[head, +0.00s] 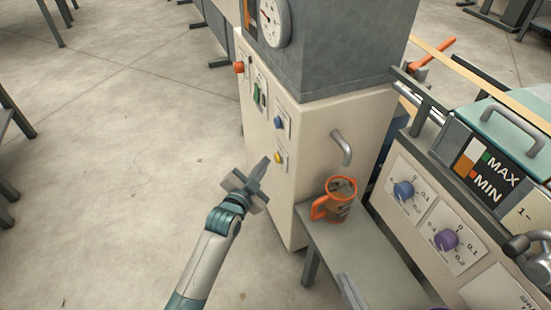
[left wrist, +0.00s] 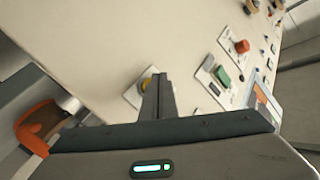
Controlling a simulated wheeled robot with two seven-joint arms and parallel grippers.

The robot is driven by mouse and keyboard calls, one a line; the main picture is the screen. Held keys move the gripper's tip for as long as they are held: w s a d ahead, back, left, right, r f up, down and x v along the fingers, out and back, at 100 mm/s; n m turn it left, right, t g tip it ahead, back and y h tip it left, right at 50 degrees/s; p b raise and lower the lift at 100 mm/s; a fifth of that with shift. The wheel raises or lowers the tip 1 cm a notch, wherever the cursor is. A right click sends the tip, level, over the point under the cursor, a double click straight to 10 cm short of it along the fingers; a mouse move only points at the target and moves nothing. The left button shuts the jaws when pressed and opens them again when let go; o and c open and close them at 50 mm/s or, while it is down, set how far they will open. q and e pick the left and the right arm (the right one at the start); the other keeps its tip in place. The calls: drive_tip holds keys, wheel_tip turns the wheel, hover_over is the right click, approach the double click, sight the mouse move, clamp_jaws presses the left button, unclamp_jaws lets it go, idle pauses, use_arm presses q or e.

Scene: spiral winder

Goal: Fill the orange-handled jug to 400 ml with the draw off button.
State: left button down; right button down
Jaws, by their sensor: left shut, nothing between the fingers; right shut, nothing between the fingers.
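The orange-handled jug (head: 341,187) stands upright on a grey shelf below a bent grey spout (head: 342,147). Its rim and handle are orange; I cannot read a level in it. In the left wrist view the jug (left wrist: 36,124) is partly cut off at the left. My left gripper (head: 264,167) is shut and empty, its tips close to the yellow button (head: 280,158) on the cream cabinet front. In the left wrist view the fingers partly cover that yellow button (left wrist: 147,85); contact cannot be told. Button labels are unreadable.
A blue button (head: 278,122) sits above the yellow one, with a green switch (head: 256,94) and red knob (head: 239,68) higher up. A gauge (head: 274,20) is on top. A panel with blue (head: 403,191) and purple (head: 446,240) dials stands right.

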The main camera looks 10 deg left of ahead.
use_arm(q)
drive_tip(key=shift+w+d+p, duration=0.45)
drive_tip(key=shift+d, duration=0.3)
idle(2.9)
drive_tip(key=shift+a, duration=0.1)
idle(0.6)
drive_tip(key=shift+s+a+p, duration=0.45)
drive_tip(key=shift+a+p, duration=0.1)
drive_tip(key=shift+a, duration=0.05)
drive_tip(key=shift+a, duration=0.1)
drive_tip(key=s+a+p, duration=0.1)
drive_tip(key=a, duration=0.1)
drive_tip(key=s+a+p, duration=0.1)
drive_tip(key=a, duration=0.1)
drive_tip(key=shift+s, duration=0.4)
drive_tip(key=shift+s, duration=0.1)
idle(1.2)
